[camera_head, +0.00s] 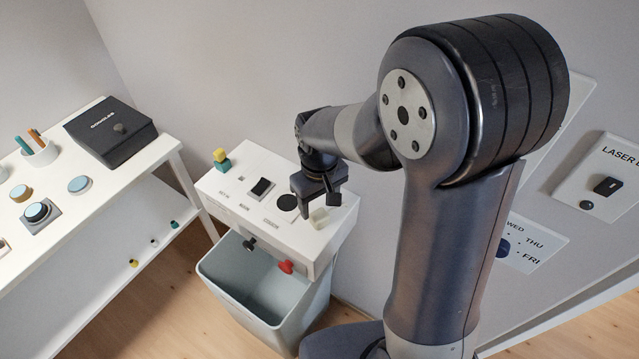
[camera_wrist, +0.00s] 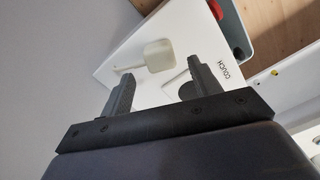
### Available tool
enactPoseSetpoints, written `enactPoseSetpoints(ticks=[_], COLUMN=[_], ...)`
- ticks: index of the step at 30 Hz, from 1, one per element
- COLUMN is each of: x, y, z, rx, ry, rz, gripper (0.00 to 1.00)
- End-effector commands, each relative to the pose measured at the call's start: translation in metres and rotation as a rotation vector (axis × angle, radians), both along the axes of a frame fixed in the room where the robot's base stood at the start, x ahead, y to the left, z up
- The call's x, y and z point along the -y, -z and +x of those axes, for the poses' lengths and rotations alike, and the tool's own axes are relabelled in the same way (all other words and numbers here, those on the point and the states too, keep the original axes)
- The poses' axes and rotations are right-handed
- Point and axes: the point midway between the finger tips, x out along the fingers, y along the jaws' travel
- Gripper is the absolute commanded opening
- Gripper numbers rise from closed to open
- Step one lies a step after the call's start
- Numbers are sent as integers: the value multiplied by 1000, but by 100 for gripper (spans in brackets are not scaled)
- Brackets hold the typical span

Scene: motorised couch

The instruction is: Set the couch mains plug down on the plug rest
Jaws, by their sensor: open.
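A cream block-shaped plug (camera_head: 318,217) sits on the white console top (camera_head: 235,205), near its right end. In the wrist view the plug (camera_wrist: 159,55) shows a thin pale stem on its left side. A dark round disc (camera_head: 287,202) lies beside it, next to the label COUCH; in the wrist view my finger partly covers it. I cannot tell whether this disc is the plug rest or a socket. My gripper (camera_head: 319,190) is open above the console's right end. In the wrist view the plug appears just beyond and between the fingertips (camera_wrist: 161,70), not gripped.
The console also bears a black rocker switch (camera_head: 262,187) and a yellow and green block (camera_head: 221,160). A white shelf table (camera_head: 95,195) stands left; wall panels are right.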

Motion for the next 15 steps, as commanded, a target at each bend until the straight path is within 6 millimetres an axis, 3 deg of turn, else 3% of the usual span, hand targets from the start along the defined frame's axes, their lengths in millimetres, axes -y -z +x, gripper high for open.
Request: enactPoseSetpoints(ticks=[6,15], x=[0,0], y=[-46,-69], z=[1,0], rx=[5,0], ry=[0,0], rz=[2,0], gripper=[59,59])
